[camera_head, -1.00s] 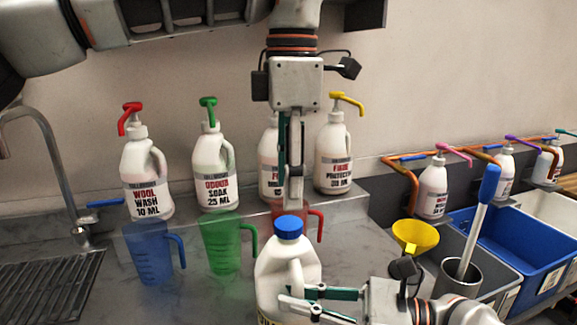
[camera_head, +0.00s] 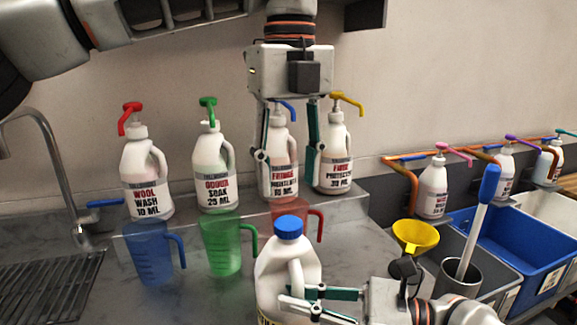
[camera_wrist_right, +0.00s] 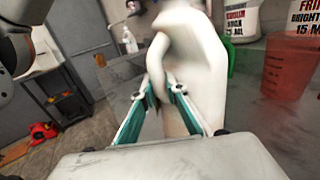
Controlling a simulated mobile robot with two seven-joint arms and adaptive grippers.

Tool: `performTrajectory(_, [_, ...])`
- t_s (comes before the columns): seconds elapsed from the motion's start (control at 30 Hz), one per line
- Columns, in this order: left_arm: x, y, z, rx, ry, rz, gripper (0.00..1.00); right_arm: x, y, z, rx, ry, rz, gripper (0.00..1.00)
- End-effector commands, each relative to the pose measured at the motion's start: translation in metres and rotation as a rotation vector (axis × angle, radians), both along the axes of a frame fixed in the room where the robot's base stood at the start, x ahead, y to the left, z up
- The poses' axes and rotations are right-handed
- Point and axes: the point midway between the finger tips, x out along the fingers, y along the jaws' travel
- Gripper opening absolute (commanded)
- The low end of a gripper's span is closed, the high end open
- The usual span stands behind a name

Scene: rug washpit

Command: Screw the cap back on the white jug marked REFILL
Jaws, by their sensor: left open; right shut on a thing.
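The white jug (camera_head: 271,270) stands upright at the front of the counter; its REFILL marking is not readable here. The blue cap (camera_head: 289,227) sits on its mouth; I cannot tell how tight it is. My right gripper (camera_head: 290,298) is shut on the jug's handle from the right. The right wrist view shows its fingers (camera_wrist_right: 162,92) at the handle of the jug (camera_wrist_right: 200,70). My left gripper (camera_head: 289,170) points down above and behind the cap, open, its two fingers spread apart with nothing between them. It hangs in front of the row of bottles.
Labelled pump bottles (camera_head: 146,178) stand on the back ledge. Blue (camera_head: 150,255), green (camera_head: 221,245) and red (camera_head: 312,222) measuring jugs stand before them. A yellow funnel (camera_head: 415,235), a metal canister (camera_head: 458,278) and a blue bin (camera_head: 530,250) are at right. A sink tap (camera_head: 50,150) is at left.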

Motion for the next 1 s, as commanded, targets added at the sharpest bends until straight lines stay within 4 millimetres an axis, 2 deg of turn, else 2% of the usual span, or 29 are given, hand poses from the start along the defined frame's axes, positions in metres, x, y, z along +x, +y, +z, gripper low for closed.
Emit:
performTrajectory(0.2, [-0.0001,0.0002,0.0026,-0.004,0.000,0.369,0.44,0.0001,0.0000,-0.0002,0.000,0.000,0.000,0.00])
performTrajectory(0.4, [0.0000,0.0005,0.0042,-0.004,0.000,0.586,0.44,0.0001,0.0000,-0.0002,0.000,0.000,0.000,0.00])
performTrajectory(0.6, [0.0000,0.0005,0.0047,-0.006,0.000,0.656,0.44,0.0001,0.0000,-0.0002,0.000,0.000,0.000,0.00])
performTrajectory(1.0, [-0.0001,0.0006,-0.0006,-0.004,0.001,0.654,0.44,0.0001,0.0000,-0.0002,0.000,0.000,0.000,0.00])
